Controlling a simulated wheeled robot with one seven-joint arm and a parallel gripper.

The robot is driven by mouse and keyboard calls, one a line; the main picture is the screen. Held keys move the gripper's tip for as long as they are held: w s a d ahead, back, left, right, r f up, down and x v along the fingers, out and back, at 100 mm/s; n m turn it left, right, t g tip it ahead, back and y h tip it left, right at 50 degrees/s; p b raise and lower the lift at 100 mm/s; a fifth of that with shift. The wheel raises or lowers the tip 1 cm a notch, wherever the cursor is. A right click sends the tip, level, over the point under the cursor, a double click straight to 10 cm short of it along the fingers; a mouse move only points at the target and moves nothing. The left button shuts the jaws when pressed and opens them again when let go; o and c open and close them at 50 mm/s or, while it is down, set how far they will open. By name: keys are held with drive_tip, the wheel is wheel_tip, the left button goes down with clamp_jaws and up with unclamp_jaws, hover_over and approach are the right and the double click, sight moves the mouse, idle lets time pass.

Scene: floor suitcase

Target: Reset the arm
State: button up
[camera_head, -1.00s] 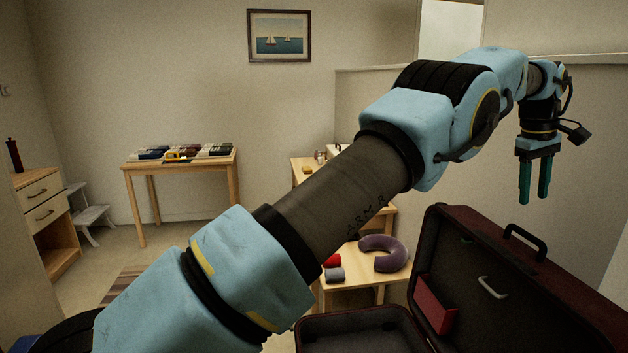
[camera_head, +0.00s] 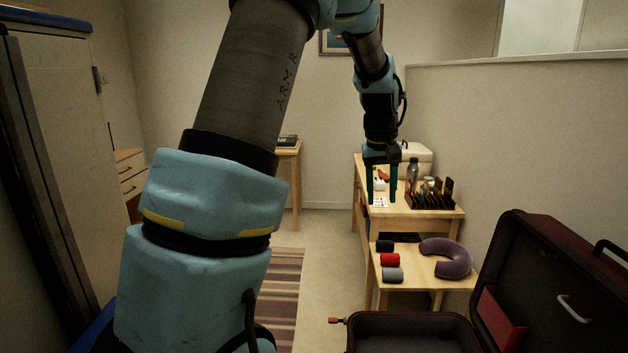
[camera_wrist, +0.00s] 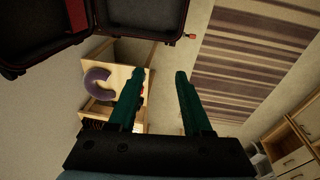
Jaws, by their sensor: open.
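My gripper (camera_head: 381,185) hangs from my raised arm with its two green fingers pointing down. In the head view it shows in front of the wooden table (camera_head: 437,217) at the back right. In the wrist view the fingers (camera_wrist: 160,88) are spread apart with nothing between their tips. Floor and part of the wooden furniture show beyond them.
An open dark red suitcase (camera_head: 535,262) stands at the lower right. A purple neck pillow (camera_head: 447,259) and several rolled cloths, one red (camera_head: 390,260), lie on the low shelf. A striped rug (camera_head: 287,300) lies on open floor. A cabinet (camera_head: 68,130) stands at left.

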drive_tip(key=s+a+f, duration=0.3)
drive_tip(key=s+a, duration=0.5)
drive_tip(key=a, duration=0.3)
drive_tip(key=s+a+f+y, duration=0.1)
drive_tip(key=s+a+f, duration=0.3)
drive_tip(key=s+a, duration=0.5)
drive_tip(key=a, duration=0.2)
drive_tip(key=shift+a+m+b, duration=0.35)
drive_tip(key=shift+a+m, duration=0.05)
drive_tip(key=shift+w, duration=0.1)
